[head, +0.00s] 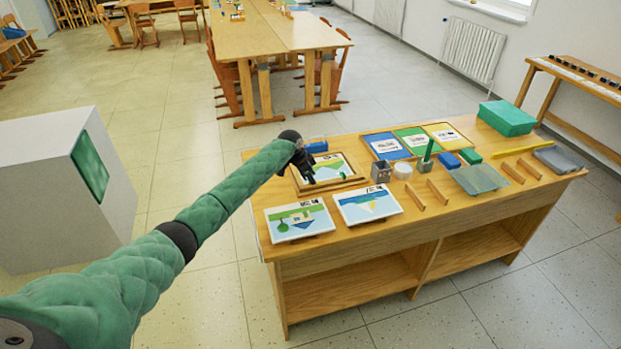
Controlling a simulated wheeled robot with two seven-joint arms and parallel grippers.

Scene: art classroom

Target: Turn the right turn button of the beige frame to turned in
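The beige frame (340,184) lies on the wooden table near its back left corner, with a landscape picture (333,171) in it. My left arm reaches in from the left. My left gripper (307,172) is dark and sits over the left part of the frame, covering some of it. I cannot tell whether it touches the frame or whether its fingers are open. The turn buttons are too small to make out, so the right one's position does not show. My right gripper is not in view.
On the wooden table (440,211), two picture boards (298,220) (367,204) lie in front of the frame. A grey cup (381,172) and white roll (403,170) stand right of it. Blue, green and yellow panels (416,139) lie behind. A green box (506,118) is at the far right.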

